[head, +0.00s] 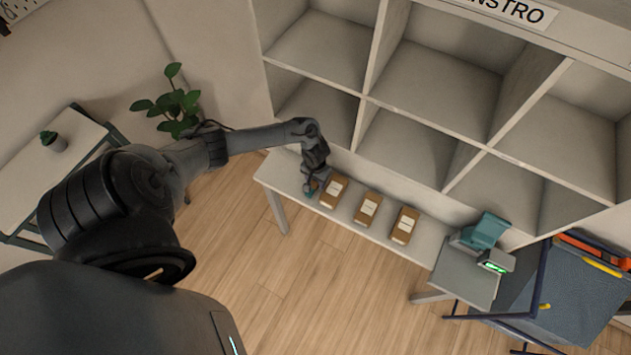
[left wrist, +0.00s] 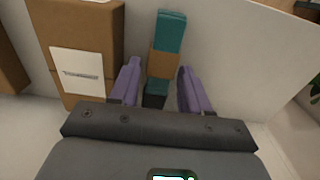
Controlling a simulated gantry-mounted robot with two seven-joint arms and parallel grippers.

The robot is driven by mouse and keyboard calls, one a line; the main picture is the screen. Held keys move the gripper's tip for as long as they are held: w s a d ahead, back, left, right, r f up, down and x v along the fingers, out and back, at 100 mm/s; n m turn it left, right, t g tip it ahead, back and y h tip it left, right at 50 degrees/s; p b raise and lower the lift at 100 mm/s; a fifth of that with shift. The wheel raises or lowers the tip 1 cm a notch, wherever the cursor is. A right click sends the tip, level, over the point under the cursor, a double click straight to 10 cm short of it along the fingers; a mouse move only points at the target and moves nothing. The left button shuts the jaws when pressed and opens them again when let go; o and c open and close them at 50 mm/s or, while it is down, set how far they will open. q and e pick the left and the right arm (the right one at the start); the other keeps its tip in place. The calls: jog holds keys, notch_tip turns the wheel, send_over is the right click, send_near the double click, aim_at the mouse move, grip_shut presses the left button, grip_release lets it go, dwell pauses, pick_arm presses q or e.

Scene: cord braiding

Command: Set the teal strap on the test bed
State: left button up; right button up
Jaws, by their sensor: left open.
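The teal strap (left wrist: 171,32) shows in the left wrist view as a narrow upright bundle with a brown band around it and a dark lower end. In the head view a small bit of it (head: 311,188) shows at the left end of the shelf. My left gripper (left wrist: 160,75) is open, with one purple finger on each side of the strap; contact cannot be made out. A grey device with a green-lit display (head: 495,267) and a teal upright part (head: 487,231) stands on a small table at the right; it may be the test bed. My right gripper is not in view.
Several brown boxes with white labels stand along the narrow white shelf (head: 380,230), the nearest box (head: 334,190) close beside my left gripper. A cubby rack (head: 440,75) rises behind. A blue-grey cart (head: 585,295) with coloured items is at the far right. The wooden floor (head: 300,290) is clear.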

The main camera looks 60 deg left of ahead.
pick_arm(q)
jog(key=shift+f, duration=0.15)
jog(key=c, duration=0.8)
grip_shut()
